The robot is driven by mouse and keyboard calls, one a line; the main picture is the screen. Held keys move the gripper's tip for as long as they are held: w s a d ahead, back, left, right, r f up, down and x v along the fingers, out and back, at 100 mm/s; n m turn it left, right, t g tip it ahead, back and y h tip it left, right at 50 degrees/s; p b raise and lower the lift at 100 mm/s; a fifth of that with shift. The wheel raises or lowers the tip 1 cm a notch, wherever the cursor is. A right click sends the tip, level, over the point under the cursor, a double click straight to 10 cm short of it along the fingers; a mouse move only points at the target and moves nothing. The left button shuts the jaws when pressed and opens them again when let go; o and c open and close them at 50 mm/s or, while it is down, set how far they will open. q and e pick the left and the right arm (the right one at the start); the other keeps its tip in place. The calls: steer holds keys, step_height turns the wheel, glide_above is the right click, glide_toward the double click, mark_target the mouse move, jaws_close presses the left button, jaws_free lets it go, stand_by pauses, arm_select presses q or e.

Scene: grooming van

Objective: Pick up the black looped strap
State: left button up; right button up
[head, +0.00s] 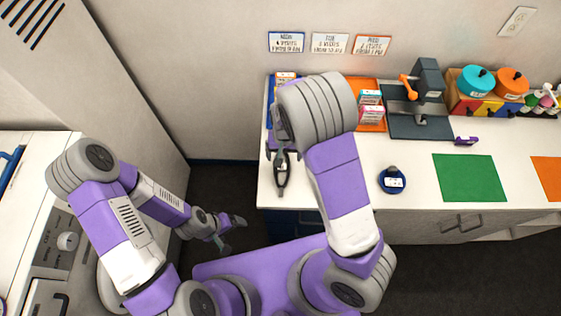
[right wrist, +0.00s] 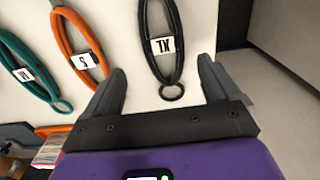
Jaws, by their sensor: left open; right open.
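The black looped strap (right wrist: 180,35) lies on the white counter in the right wrist view, with a white tag and a small ring at its near end. My right gripper (right wrist: 162,73) is open and empty, with one finger on each side of the strap's ringed end; I cannot tell the height between them. In the head view my right gripper (head: 281,172) is over the left end of the counter, where the strap is hard to tell from the dark fingers. My left gripper (head: 232,234) is open and empty, low over the floor gap left of the counter.
An orange looped strap (right wrist: 67,45) and a teal one (right wrist: 22,62) lie left of the black strap. The white counter (head: 410,155) also holds a dark blue round item (head: 392,180), a green mat (head: 470,178) and a grey stand (head: 425,95). A white machine stands at left.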

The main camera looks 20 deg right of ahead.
steer(key=f, duration=0.5)
steer(key=shift+s+a+f, duration=0.2)
steer(key=shift+s+a, duration=0.1)
steer(key=shift+a, duration=0.1)
steer(key=c, duration=1.2)
step_height(320, 180, up, 10)
steer(key=p, duration=0.1)
